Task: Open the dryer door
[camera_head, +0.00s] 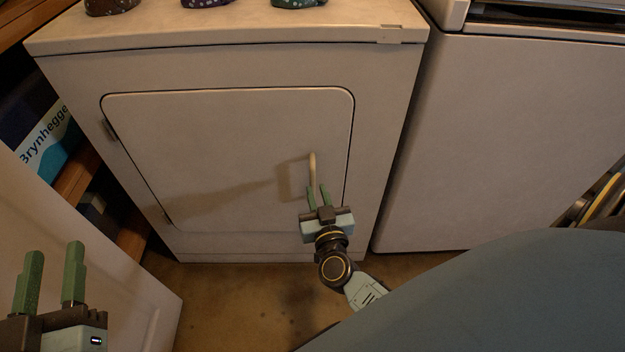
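The dryer door (220,130) is a pale rounded panel on the front of a white dryer (375,130), and it is shut. Its hinges show on the left edge. The door handle (312,162) is a small pale upright bar near the right edge. My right gripper (318,188) is in front of the door at the handle's lower end, with its green fingers pointing toward it. The fingers are a little apart and I see nothing between them. Whether they touch the handle I cannot tell. My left gripper (53,262) is open and empty at the lower left.
A second white appliance (500,140) stands close on the right. A white panel (100,260) stands at the lower left by my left gripper, with a shelf (75,185) behind it. Several patterned items (205,2) sit on the dryer's top. Brown floor (235,300) shows before the dryer.

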